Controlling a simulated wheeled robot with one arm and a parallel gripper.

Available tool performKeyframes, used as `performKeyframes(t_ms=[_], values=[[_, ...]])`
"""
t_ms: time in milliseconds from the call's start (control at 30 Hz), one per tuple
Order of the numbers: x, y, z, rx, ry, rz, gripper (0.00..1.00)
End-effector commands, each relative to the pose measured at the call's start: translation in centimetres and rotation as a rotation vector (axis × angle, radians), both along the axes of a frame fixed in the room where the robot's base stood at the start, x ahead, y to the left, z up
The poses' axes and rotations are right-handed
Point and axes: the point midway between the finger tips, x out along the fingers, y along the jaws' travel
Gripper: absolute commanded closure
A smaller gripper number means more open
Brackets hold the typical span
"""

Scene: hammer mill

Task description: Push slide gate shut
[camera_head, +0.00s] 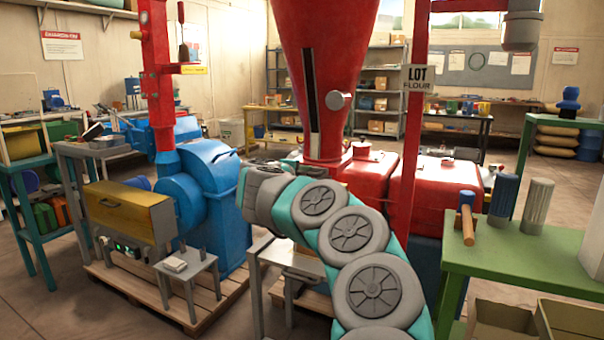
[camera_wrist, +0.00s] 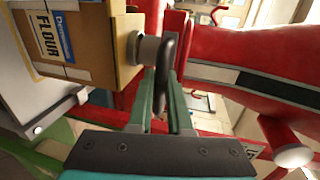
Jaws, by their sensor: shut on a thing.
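In the wrist view my gripper (camera_wrist: 168,72) has its two green fingers close together on a dark, rounded handle (camera_wrist: 171,55). The handle appears to belong to the slide gate. A flat red plate (camera_wrist: 178,28) shows just beyond the handle, beside the red hopper (camera_wrist: 250,52); I cannot tell how far the gate is open. In the head view the red hopper (camera_head: 325,60) stands at the centre. My arm crosses in front of its base, so the gripper and the handle are hidden there.
A flour carton (camera_wrist: 80,42) and a grey cylinder (camera_wrist: 150,50) are close to my fingers in the wrist view. A red post (camera_head: 409,150) stands right of the hopper. The blue mill (camera_head: 210,180) is left, and a green bench (camera_head: 520,258) is right.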

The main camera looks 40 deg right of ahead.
Motion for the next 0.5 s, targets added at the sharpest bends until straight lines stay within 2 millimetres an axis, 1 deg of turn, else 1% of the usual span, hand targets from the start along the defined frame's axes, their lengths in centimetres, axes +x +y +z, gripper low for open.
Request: performKeyframes(t_ms=[133, 167, 200, 400, 500], values=[[-0.06, -0.13, 0.07, -0.003, -0.001, -0.001, 1.0], [-0.06, -0.12, 0.08, -0.003, -0.001, -0.001, 0.8], [-0.05, -0.12, 0.08, -0.003, -0.001, -0.001, 0.75], [-0.07, -0.13, 0.17, -0.003, -0.002, -0.002, 0.53], [-0.07, -0.13, 0.24, -0.006, -0.002, -0.001, 0.53]])
